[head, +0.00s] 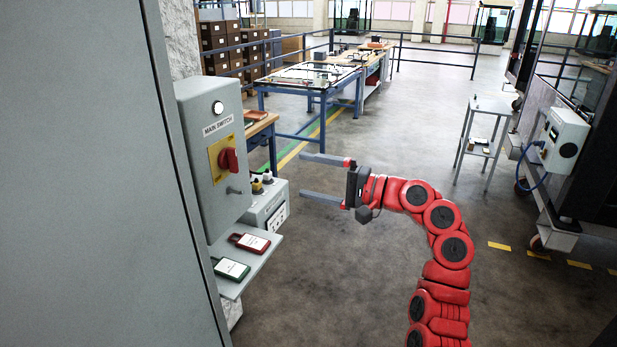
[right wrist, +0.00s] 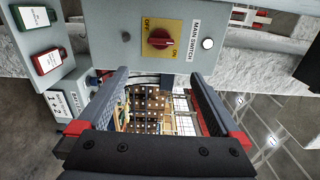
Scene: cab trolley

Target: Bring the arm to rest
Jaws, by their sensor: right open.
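My right gripper (head: 322,179) is open and empty, held out in the air to the right of a grey switch box. Its two fingers also show apart in the right wrist view (right wrist: 168,92), with nothing between them. My red right arm curves up from the bottom of the head view. The box (head: 203,128) carries a "MAIN SWITCH" label and a red rotary switch (head: 228,160) on a yellow plate. The switch also shows in the right wrist view (right wrist: 159,39). The gripper is apart from the box. My left gripper is not in view.
A small shelf (head: 226,287) below the box holds a red tag (head: 250,242) and a green tag (head: 232,269). A grey cabinet (head: 80,180) fills the left. Workbenches (head: 312,76) stand behind. A small trolley (head: 491,106) stands right. Floor around my arm is clear.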

